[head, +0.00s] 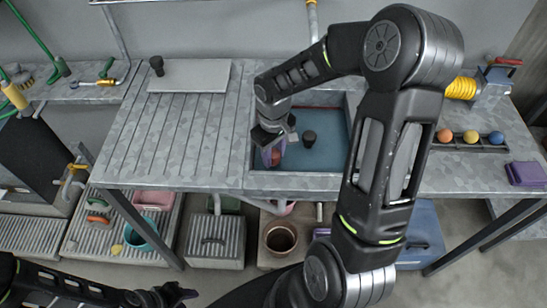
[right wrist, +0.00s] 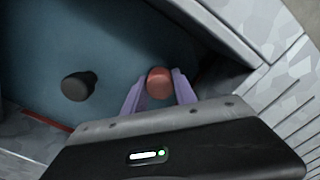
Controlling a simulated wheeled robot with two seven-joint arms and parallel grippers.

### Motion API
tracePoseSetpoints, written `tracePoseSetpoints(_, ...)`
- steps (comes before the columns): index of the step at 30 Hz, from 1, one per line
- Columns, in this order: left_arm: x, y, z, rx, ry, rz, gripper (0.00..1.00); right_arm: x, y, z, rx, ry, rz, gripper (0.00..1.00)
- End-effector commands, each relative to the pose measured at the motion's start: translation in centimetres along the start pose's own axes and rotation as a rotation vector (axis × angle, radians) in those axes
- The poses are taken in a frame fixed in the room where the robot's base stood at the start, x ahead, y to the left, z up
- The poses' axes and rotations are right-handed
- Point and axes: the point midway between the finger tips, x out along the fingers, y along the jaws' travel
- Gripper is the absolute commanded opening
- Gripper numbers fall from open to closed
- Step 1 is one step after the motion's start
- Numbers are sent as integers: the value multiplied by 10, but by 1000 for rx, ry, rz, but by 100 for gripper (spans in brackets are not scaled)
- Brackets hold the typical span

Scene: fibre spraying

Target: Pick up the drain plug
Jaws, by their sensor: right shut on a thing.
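My right gripper (head: 272,152) reaches down into the blue-floored sink basin (head: 325,160) near its left wall. Its purple fingers (right wrist: 159,95) are shut on a small red plug-like piece (right wrist: 159,82), which also shows in the head view (head: 277,158). I take this piece to be the drain plug. Whether it touches the basin floor I cannot tell. A dark stopper-shaped piece (head: 310,138) stands apart in the basin, and it also shows in the right wrist view (right wrist: 78,87). My left gripper (head: 180,293) is low at the bottom left, empty-looking and too small to read.
A grooved metal draining surface (head: 160,130) lies left of the basin, with a pale board (head: 190,75) and another dark piece (head: 157,65) at the back. Several coloured balls (head: 471,137) sit in a rack at the right. Bins stand below. My right arm hides the basin's right part.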

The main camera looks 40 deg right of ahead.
Motion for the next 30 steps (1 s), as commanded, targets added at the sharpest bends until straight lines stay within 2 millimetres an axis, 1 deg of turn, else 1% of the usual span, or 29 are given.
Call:
tracePoseSetpoints(4,0,0,0,0,0,0,36,-6,0,-1,1,2,1,0)
tracePoseSetpoints(7,1,0,0,0,0,0,36,-17,0,-1,0,4,2,0)
tracePoseSetpoints(11,3,-1,0,0,0,0,36,-40,1,-2,2,7,3,0)
tracePoseSetpoints(15,4,-2,0,0,0,0,36,-68,0,-2,0,6,2,0)
tracePoseSetpoints(18,5,-2,0,0,0,0,36,-85,0,-1,0,5,2,0)
tracePoseSetpoints(21,6,-2,0,0,0,0,36,-96,0,-1,-1,3,1,0)
tracePoseSetpoints(24,6,-2,0,0,0,0,36,-100,0,0,-1,2,0,0)
tracePoseSetpoints(30,6,-2,0,0,0,0,36,-101,0,0,-1,1,0,0)
